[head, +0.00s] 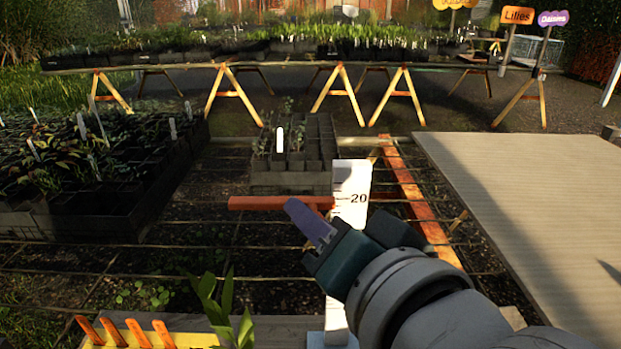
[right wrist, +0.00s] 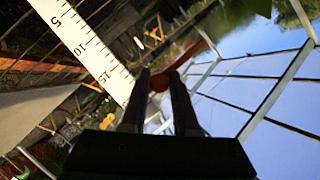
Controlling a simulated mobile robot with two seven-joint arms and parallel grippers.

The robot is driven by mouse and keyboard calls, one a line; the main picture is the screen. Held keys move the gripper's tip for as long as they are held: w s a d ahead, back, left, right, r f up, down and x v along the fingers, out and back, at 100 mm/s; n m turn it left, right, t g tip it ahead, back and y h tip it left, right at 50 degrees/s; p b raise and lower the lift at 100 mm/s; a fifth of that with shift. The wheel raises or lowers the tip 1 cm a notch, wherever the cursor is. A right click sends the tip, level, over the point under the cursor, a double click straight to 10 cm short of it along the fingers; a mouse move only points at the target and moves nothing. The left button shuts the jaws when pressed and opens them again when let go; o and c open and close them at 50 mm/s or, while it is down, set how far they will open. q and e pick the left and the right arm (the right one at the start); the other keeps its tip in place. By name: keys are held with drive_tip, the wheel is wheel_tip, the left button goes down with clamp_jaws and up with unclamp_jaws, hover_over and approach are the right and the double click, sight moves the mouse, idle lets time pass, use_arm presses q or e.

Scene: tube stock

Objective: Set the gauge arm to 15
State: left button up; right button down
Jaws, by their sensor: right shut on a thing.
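The gauge is an upright white scale (head: 351,185) with black marks and the number 20 near its top in the head view. The orange-red gauge arm (head: 265,203) sticks out level to the left of the scale, about at the height of the 20. My right gripper (head: 312,222) reaches in from the lower right and covers much of the scale below. In the right wrist view its fingers are shut on the orange-red arm (right wrist: 160,82), beside the scale (right wrist: 84,45), where 5, 10 and 15 show. My left gripper is not in view.
A seedling tray (head: 290,180) stands behind the arm on the wire-grid bench. More dark pots (head: 90,210) are at the left. A pale board (head: 500,190) lies at the right. Orange pegs (head: 138,333) and a green plant (head: 225,310) are at the front edge.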

idle(0.5)
wheel_tip(320, 180, down, 5)
drive_tip(key=b, duration=0.3)
drive_tip(key=c, duration=0.7)
unclamp_jaws()
drive_tip(key=shift+w, duration=0.1)
drive_tip(key=p+v, duration=0.1)
drive_tip(key=v, duration=0.9)
